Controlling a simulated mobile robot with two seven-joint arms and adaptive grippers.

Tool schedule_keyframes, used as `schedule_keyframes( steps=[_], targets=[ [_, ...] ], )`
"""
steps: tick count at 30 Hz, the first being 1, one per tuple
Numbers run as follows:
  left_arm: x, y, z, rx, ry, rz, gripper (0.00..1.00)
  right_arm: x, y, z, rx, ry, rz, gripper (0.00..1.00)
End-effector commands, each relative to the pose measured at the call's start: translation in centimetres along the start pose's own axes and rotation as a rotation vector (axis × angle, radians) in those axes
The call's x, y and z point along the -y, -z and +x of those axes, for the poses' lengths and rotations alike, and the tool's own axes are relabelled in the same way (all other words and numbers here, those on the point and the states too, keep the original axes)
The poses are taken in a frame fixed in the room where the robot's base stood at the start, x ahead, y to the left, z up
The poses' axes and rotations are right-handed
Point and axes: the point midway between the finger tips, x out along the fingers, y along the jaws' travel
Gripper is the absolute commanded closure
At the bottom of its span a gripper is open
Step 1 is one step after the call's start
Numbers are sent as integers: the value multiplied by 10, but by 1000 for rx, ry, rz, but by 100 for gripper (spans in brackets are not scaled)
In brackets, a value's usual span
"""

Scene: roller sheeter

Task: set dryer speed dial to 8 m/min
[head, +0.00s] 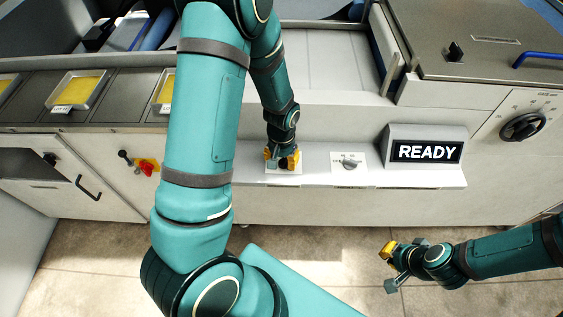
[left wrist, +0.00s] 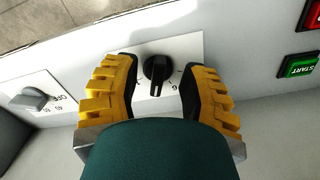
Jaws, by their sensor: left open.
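A black dial (left wrist: 157,72) with a white pointer line sits on a white plate with numbers around it, only partly readable. In the left wrist view my left gripper (left wrist: 166,90) is open, with one yellow-padded finger on each side of the dial. I cannot tell whether the pads touch it. In the head view my left gripper (head: 283,160) is over the dial's plate (head: 284,171) on the machine's front ledge and hides the dial. My right gripper (head: 391,268) hangs over the floor at the lower right, open and empty.
A grey dial (head: 350,161) marked OFF, 40 and 60 is on the neighbouring plate. A READY display (head: 427,151) stands to its right. A large black knob (head: 522,127) is at far right. Green START (left wrist: 298,66) and red buttons (left wrist: 311,14) show in the left wrist view.

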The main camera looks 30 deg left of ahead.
Motion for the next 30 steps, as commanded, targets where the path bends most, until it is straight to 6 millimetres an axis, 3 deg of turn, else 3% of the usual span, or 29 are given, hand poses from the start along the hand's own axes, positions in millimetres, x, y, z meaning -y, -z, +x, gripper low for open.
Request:
schedule_keyframes(
  steps=[9, 15, 30],
  targets=[
    [0, 1, -64, -5, -2, 0, 58, 0, 0, 0, 0, 0, 0, 100],
    [0, 0, -91, -1, -1, 0, 58, 0, 0, 0, 0, 0, 0, 100],
    [0, -1, -100, 2, 0, 0, 58, 0, 0, 0, 0, 0, 0, 100]
  ],
)
